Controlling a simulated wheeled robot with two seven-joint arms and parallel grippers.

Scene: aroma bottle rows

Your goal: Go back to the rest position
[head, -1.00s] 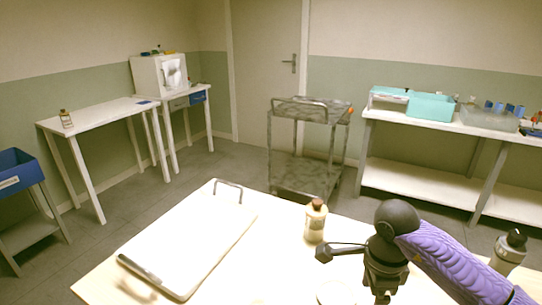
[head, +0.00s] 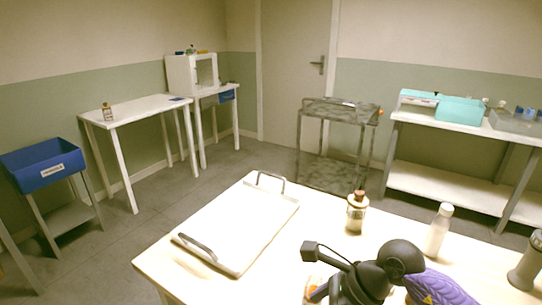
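My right gripper (head: 345,292) is a black body at the bottom of the head view, on a purple arm from the right. My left gripper is not in view. A small bottle with a brown stopper (head: 357,214) stands upright on the near wooden table (head: 300,238), beyond my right gripper. A white-capped bottle (head: 438,230) stands further right. A white tray (head: 245,222) with two grey handles lies on the table's left part and looks empty.
A grey object (head: 527,262) is cut off at the right edge. Behind are a grey cart (head: 338,112), a white shelf bench (head: 440,185) with turquoise boxes, a white table (head: 140,108) with a small bottle (head: 107,112), and a blue bin (head: 45,165). Floor between them is clear.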

